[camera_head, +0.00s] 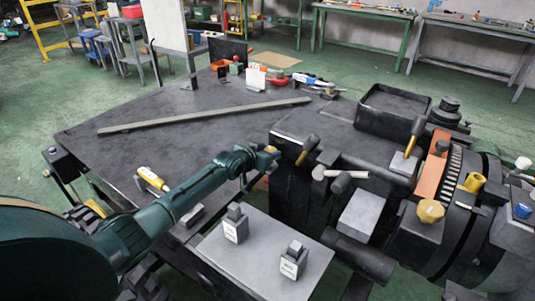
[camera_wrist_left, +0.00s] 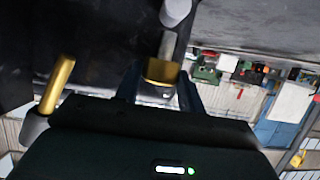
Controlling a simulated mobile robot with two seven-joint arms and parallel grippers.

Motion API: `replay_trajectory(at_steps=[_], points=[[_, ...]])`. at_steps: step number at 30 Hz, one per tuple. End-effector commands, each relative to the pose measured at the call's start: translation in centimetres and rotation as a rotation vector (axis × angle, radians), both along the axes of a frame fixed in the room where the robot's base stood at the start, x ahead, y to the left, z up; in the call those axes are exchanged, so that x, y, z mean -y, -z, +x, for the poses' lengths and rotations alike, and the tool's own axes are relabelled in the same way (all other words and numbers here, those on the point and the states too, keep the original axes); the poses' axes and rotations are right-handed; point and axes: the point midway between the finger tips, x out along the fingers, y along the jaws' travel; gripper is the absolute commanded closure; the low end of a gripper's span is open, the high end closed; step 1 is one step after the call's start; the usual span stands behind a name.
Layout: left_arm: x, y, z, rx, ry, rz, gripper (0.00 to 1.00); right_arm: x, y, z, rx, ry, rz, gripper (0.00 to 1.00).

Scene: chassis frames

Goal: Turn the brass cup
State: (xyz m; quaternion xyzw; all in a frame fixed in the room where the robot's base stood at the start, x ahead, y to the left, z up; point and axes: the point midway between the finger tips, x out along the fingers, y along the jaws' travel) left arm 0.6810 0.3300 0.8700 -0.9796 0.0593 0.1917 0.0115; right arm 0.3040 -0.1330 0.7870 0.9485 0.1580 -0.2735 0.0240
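The brass cup (camera_wrist_left: 162,72) sits at the end of a grey shaft in the left wrist view. It also shows as a small brass spot (camera_head: 270,149) in the head view, at the left side of the dark machine. My left gripper (camera_wrist_left: 160,88) has one finger on each side of the cup, very close to it. I cannot tell whether both fingers touch it. In the head view the left gripper (camera_head: 262,160) reaches the machine's side and partly covers the cup. My right gripper is not in view.
The dark machine (camera_head: 285,190) carries brass-ended levers (camera_head: 307,150) and a yellow knob (camera_head: 430,210). A brass handle (camera_wrist_left: 57,85) stands left of the gripper in the wrist view. A grey plate (camera_head: 260,265) with small labelled blocks lies in front.

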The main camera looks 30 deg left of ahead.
Motion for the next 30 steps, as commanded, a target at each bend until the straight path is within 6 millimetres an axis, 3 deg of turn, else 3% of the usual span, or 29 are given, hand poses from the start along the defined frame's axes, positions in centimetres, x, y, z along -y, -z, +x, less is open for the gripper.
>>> replay_trajectory(at_steps=[11,24,30], points=[[0.0,-0.2,-0.1,-0.003,0.000,0.000,0.54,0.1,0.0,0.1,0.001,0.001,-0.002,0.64],[0.0,-7.8,0.0,0.001,0.000,0.001,0.54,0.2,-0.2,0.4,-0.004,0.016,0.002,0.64],[0.0,-9.8,0.0,0.000,0.000,0.000,0.54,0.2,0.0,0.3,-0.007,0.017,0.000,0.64]])
